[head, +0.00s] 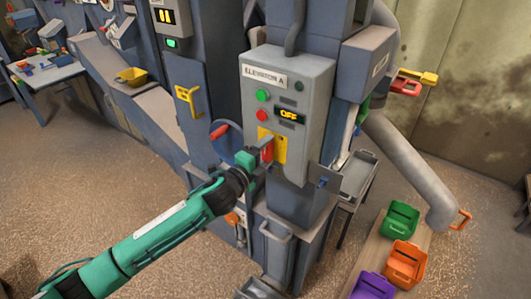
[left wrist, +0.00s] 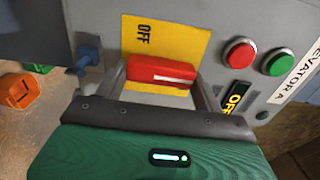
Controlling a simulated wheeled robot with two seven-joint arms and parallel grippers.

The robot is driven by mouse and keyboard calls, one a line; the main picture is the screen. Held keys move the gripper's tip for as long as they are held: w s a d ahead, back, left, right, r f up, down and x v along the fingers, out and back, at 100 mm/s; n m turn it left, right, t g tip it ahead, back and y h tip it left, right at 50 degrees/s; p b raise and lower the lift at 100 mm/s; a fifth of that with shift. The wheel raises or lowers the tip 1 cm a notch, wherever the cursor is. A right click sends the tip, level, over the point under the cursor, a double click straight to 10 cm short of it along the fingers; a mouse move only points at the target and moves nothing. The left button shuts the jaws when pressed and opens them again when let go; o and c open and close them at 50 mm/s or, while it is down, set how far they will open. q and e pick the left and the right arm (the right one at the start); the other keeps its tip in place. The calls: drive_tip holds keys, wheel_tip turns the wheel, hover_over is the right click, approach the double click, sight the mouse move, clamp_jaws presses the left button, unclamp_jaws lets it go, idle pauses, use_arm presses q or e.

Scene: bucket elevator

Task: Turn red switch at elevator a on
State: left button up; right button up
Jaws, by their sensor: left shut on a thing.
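The red switch (head: 268,151) sits on a yellow plate (head: 280,147) on the grey control box labelled ELEVATOR A (head: 317,85). The display (head: 289,115) above it reads OFF. My left gripper (head: 258,160) is at the switch, partly covering it in the head view. In the left wrist view the red switch (left wrist: 160,71) lies between the two fingers of my left gripper (left wrist: 162,82), which is shut on it. The word OFF shows on the yellow plate (left wrist: 185,38) beside the switch. My right gripper is not in view.
A green button (head: 263,95) and a red button (head: 261,115) sit above the switch. A handwheel (head: 219,132) is left of the box. Green, orange and purple bins (head: 406,264) stand at lower right below a grey chute (head: 410,170). Open floor lies at lower left.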

use_arm(q)
drive_tip(key=o, duration=1)
drive_tip(key=shift+s+a+f, duration=0.1)
drive_tip(key=shift+s+a, duration=0.2)
drive_tip(key=shift+s, duration=0.1)
drive_tip(key=b+v, duration=0.3)
drive_tip(key=v, duration=0.9)
drive_tip(key=shift+s+a+b, duration=0.2)
drive_tip(key=shift+s+b, duration=0.15)
drive_tip(key=shift+b, duration=0.05)
